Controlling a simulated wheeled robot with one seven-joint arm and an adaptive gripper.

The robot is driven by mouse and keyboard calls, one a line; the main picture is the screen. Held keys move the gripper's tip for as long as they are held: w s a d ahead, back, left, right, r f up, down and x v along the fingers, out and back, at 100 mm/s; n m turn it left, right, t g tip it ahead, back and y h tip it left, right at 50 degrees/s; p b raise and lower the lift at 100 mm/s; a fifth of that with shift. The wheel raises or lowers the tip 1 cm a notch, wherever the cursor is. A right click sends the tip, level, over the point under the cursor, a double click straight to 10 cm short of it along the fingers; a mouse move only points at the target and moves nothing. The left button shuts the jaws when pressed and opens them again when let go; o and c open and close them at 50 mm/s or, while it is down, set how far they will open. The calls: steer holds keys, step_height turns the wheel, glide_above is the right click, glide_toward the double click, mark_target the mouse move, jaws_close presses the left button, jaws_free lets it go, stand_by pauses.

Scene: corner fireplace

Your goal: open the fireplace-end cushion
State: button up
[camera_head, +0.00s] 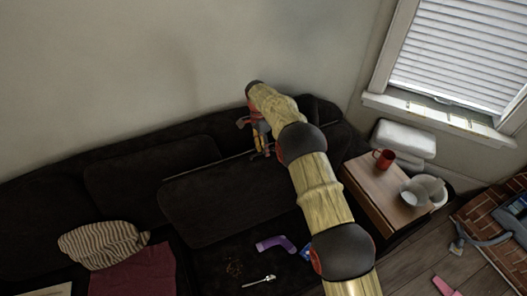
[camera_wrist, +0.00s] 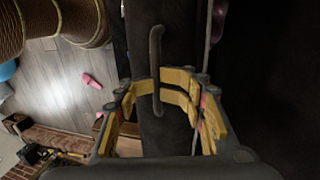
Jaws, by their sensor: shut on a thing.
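The fireplace-end cushion (camera_head: 230,196) is a dark panel at the right part of the dark sofa. It stands tilted, with a thin lighter line along its upper edge. My gripper (camera_head: 262,140) is at the right end of that edge, partly hidden by my arm. In the wrist view, my gripper's yellow-padded fingers (camera_wrist: 165,92) are closed around a dark bar-like handle (camera_wrist: 156,48) on the dark cushion surface. The exact contact between the pads and the handle is hard to see.
Below the cushion lie a purple angled object (camera_head: 275,244), a small metal tool (camera_head: 259,281) and brown crumbs (camera_head: 234,267). A striped pillow (camera_head: 103,243) is at left. A wooden side table (camera_head: 380,195) with a red mug (camera_head: 383,159) stands right, near the brick hearth (camera_head: 490,235).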

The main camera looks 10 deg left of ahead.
steer(key=v, duration=1.1)
steer(key=shift+r, duration=0.25)
